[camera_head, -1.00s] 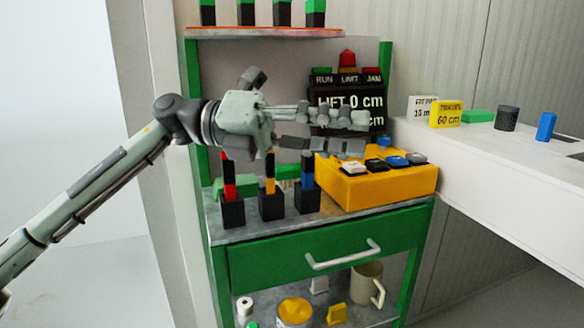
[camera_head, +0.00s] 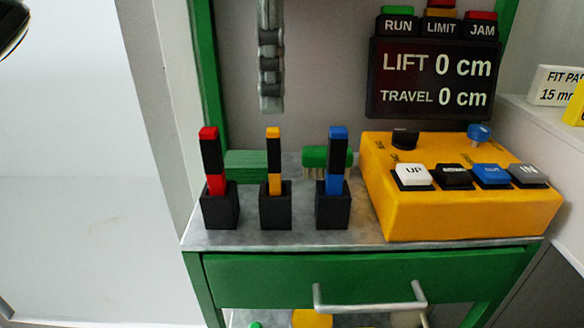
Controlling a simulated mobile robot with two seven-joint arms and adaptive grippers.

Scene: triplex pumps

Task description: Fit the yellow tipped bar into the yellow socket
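The yellow tipped bar (camera_head: 273,155) stands upright in the middle black holder block (camera_head: 276,210) on the metal bench top. Its tip and lower part are yellow, with black between. My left gripper (camera_head: 271,106) points straight down above it, with a visible gap between fingertips and tip. The fingers show edge-on, one in front of the other, so their opening is hidden. I cannot make out a separate yellow socket in this view. My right gripper is not in view.
A red tipped bar (camera_head: 210,152) and a blue tipped bar (camera_head: 337,155) stand in holders on either side. A yellow button box (camera_head: 420,218) is at the right, below a dark display (camera_head: 432,80) reading LIFT 0 cm and TRAVEL 0 cm. A green drawer (camera_head: 270,282) is below.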

